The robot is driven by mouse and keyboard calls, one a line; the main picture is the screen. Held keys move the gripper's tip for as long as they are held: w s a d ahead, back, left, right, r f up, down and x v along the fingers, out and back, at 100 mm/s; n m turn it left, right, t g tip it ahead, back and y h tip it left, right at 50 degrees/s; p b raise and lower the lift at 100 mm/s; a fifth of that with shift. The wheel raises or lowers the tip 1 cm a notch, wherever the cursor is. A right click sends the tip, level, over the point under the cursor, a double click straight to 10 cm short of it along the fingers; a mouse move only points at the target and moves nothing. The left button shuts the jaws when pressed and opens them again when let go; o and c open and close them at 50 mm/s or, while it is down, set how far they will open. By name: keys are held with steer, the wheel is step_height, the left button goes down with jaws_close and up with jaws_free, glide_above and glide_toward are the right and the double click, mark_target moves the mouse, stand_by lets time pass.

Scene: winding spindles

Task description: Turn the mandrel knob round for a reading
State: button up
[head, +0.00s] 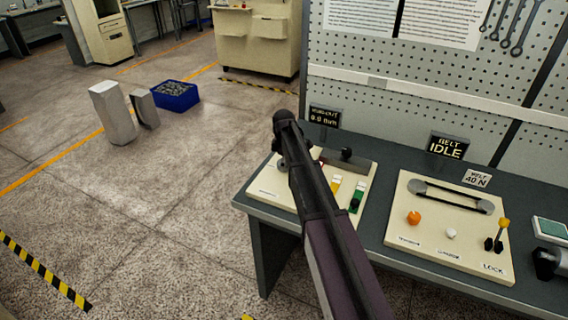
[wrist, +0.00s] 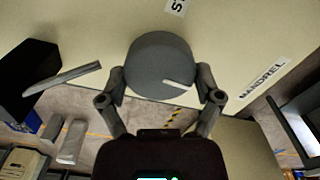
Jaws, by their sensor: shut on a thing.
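The mandrel knob (wrist: 160,55) is a round dark grey knob in the upper middle of the wrist view. A short white mark on its face points to the lower right. The label MANDREL (wrist: 264,78) is on the cream panel to its right. My gripper (wrist: 161,80) is shut on the knob, one finger at each side. In the head view my arm hides the knob and most of the gripper. A small black run-out display (head: 323,117) stands behind the left panel (head: 268,187); it seems to read 0.0, with the unit too small to be sure.
Coloured switches (head: 357,197) sit on the left panel, close right of my arm. A second panel (head: 400,240) carries a belt, an orange knob and a lock lever; its display (head: 449,146) reads BELT IDLE. A pegboard (head: 430,85) rises behind.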

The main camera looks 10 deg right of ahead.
steer(key=shift+s+n, duration=0.2)
steer(key=shift+n, duration=0.4)
steer(key=o, duration=0.9)
steer(key=shift+w, duration=0.1)
steer(key=shift+m, duration=0.4)
